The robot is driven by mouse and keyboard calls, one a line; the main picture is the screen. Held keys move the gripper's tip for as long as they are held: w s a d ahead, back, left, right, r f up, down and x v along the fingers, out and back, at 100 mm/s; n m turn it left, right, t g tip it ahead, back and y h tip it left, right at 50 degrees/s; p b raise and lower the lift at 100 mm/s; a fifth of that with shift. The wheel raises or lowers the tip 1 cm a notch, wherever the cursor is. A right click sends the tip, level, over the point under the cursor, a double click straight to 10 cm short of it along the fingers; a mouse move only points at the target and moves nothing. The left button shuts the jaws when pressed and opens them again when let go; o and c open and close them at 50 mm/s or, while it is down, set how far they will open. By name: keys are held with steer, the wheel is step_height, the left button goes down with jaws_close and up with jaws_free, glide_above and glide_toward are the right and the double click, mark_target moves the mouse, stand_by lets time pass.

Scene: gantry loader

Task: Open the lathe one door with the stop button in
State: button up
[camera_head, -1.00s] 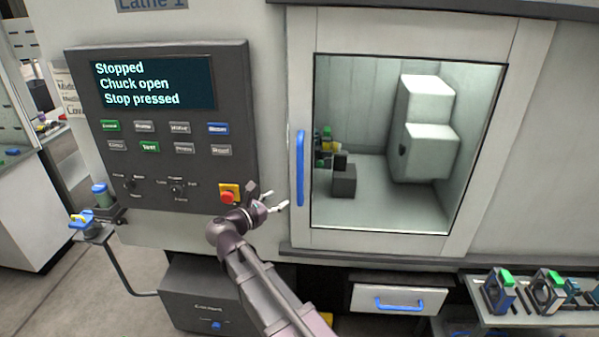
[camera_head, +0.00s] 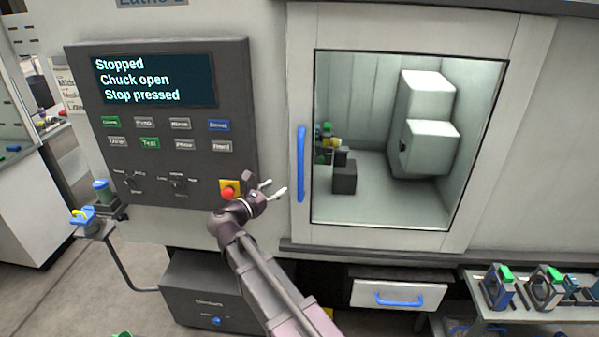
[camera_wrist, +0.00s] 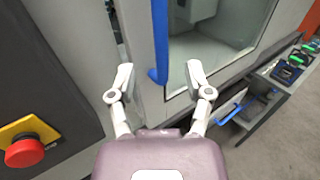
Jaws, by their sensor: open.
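The Lathe 1 door (camera_head: 478,130) is shut, a pale framed panel with a window. Its blue vertical handle (camera_head: 300,164) is on the left side of the door frame. The red stop button (camera_head: 228,193) sits on a yellow plate at the lower right of the control panel. The panel screen (camera_head: 152,80) reads "Stopped, Chuck open, Stop pressed". My gripper (camera_head: 274,189) is open and empty, between the stop button and the handle. In the wrist view the handle (camera_wrist: 160,40) is ahead of my open gripper (camera_wrist: 158,78), apart from the fingers, and the stop button (camera_wrist: 25,151) is at lower left.
A drawer (camera_head: 400,294) with a blue handle is below the door. A shelf (camera_head: 535,315) with several fixtures stands at lower right. A dark cabinet (camera_head: 205,290) is below the panel. A side bracket with a blue-and-yellow item (camera_head: 85,220) is at left.

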mark_target(298, 173)
steer(key=x, duration=1.1)
steer(key=shift+w+d, duration=0.1)
steer(key=shift+w, duration=0.1)
jaws_close()
steer(key=shift+a, duration=0.3)
steer(key=shift+d, duration=0.25)
steer(key=shift+s, duration=0.1)
